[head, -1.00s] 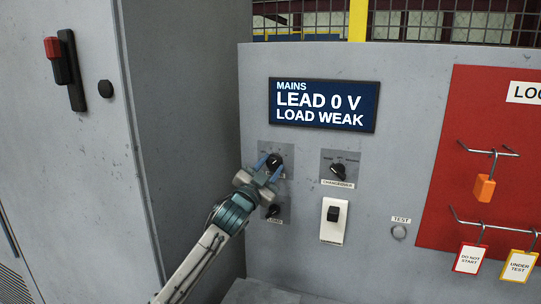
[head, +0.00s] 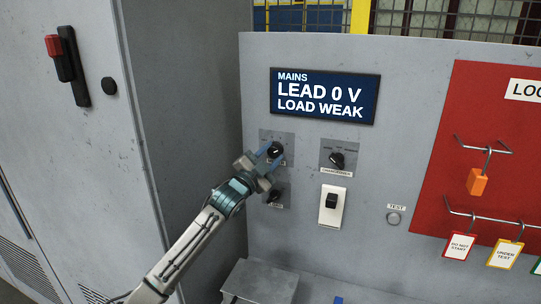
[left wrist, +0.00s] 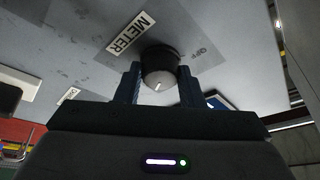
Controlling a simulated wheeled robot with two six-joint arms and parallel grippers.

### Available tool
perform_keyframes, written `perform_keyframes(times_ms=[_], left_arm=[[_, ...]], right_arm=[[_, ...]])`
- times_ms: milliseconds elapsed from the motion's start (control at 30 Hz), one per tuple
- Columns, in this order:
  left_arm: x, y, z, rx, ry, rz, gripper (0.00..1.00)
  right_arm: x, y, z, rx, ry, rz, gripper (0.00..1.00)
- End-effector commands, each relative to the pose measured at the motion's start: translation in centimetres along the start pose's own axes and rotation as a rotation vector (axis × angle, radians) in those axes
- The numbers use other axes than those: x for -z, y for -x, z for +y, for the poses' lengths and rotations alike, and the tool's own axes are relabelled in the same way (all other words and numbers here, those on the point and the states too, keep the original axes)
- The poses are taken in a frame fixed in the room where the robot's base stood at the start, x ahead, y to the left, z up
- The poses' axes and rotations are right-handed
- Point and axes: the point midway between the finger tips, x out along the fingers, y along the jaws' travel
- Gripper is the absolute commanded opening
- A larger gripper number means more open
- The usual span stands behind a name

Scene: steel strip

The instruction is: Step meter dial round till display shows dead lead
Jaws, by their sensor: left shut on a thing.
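The meter dial (head: 275,149) is a round black knob on a grey plate; in the left wrist view the dial (left wrist: 160,68) has a white pointer mark and sits beside a METER label (left wrist: 131,34). My left gripper (head: 268,155) is shut on the dial, with one finger on each side of it. The dial's position markings are mostly hidden or too small to read. The display (head: 325,96) reads "MAINS", "LEAD 0 V", "LOAD WEAK". My right gripper is not in view.
The load knob (head: 274,197) sits just below the meter dial. The changeover knob (head: 337,160), a black rocker switch (head: 332,201) and a test button (head: 394,218) are to the right. A red board (head: 455,190) has hooks with tags. A grey cabinet (head: 110,200) stands left.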

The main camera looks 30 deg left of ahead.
Motion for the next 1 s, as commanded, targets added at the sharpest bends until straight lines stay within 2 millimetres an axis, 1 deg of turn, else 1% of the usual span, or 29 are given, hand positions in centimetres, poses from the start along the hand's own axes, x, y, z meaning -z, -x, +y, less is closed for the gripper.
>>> perform_keyframes(times_ms=[33,100,133,433,567,667,900,1000], left_arm=[[0.0,0.0,0.0,0.0,-0.003,-0.001,0.39],[0.0,0.0,0.0,0.0,-0.002,-0.001,0.53],[0.0,0.0,0.0,0.0,-0.002,-0.001,0.57],[-0.1,0.1,0.1,0.0,-0.002,-0.001,0.57],[-0.2,0.9,0.2,-0.002,-0.005,-0.002,0.57],[-0.3,2.0,0.3,-0.002,-0.008,0.0,0.57],[-0.5,5.7,0.6,-0.003,-0.009,0.0,0.57],[-0.5,6.9,0.5,-0.003,-0.011,-0.002,0.57]], right_arm=[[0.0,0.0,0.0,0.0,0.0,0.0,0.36],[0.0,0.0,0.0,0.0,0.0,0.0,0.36],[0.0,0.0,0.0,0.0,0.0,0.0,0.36],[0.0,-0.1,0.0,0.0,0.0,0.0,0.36],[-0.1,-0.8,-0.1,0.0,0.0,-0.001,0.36],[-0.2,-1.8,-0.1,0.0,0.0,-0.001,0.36],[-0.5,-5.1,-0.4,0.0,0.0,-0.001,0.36],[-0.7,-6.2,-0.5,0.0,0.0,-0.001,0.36]])
